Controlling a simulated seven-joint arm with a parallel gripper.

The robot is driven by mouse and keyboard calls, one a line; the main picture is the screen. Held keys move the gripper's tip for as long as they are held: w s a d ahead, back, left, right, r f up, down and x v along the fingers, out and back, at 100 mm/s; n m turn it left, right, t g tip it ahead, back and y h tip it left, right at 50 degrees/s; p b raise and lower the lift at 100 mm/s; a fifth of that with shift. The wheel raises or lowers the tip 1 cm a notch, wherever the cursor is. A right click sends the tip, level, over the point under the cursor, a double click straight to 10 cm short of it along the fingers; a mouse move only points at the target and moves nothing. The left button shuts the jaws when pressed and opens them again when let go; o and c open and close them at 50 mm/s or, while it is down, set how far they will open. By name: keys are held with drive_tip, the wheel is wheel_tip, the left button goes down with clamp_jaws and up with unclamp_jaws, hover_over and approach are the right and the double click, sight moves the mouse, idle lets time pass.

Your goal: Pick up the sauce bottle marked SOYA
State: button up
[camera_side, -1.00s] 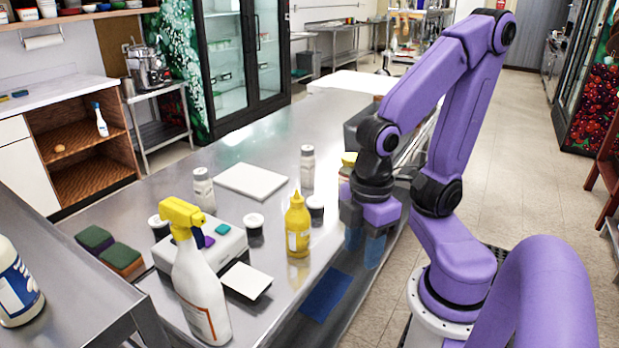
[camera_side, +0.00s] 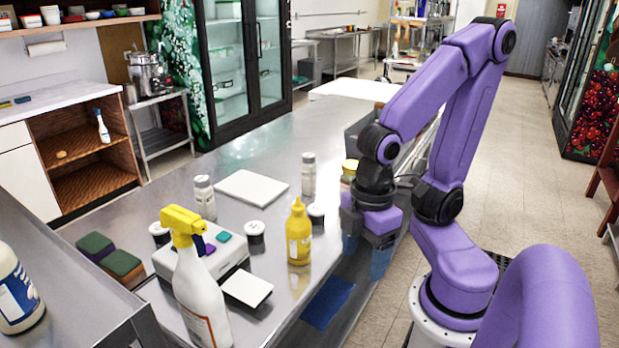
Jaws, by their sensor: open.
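No SOYA lettering can be read on any bottle. A yellow squeeze bottle (camera_side: 299,236) with a pale label stands upright on the steel counter, left of my gripper. Two pale bottles with grey caps stand farther back, one at the left (camera_side: 204,197) and one nearer the middle (camera_side: 308,174). A yellow-lidded container (camera_side: 349,168) stands behind my gripper and is partly hidden by it. My gripper (camera_side: 366,252) points down near the counter's right edge, with its bluish fingers apart. I see nothing held between them, and it is apart from the yellow bottle.
A yellow-topped spray bottle (camera_side: 202,296) stands in front. Small dark jars with white lids (camera_side: 254,232) stand around a grey box (camera_side: 222,258). A white board (camera_side: 252,187) lies behind, and a blue mat (camera_side: 328,302) lies at the front edge. The counter's far middle is clear.

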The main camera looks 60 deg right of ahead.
drive_tip(key=shift+r, duration=0.1)
wheel_tip(320, 180, up, 5)
drive_tip(key=w+d+n+t+h, duration=0.1)
drive_tip(key=w+d+h, duration=0.3)
drive_tip(key=w, duration=0.6)
drive_tip(key=w+d+h, duration=0.4)
drive_tip(key=w+d, duration=0.1)
drive_tip(key=w, duration=0.4)
drive_tip(key=w+d+n+g+h, duration=0.2)
drive_tip(key=w+d+n+h, duration=0.2)
drive_tip(key=w+d+h, duration=0.95)
drive_tip(key=y, duration=0.3)
approach(305, 172)
drive_tip(key=shift+s+d+r, duration=0.1)
drive_tip(key=shift+d+r, duration=0.1)
drive_tip(key=shift+d, duration=0.15)
drive_tip(key=shift+d+f, duration=0.15)
drive_tip(key=shift+f, duration=0.05)
drive_tip(key=d, duration=1.1)
drive_tip(key=shift+s+d, duration=0.15)
drive_tip(key=shift+d, duration=0.2)
drive_tip(key=c, duration=1.2)
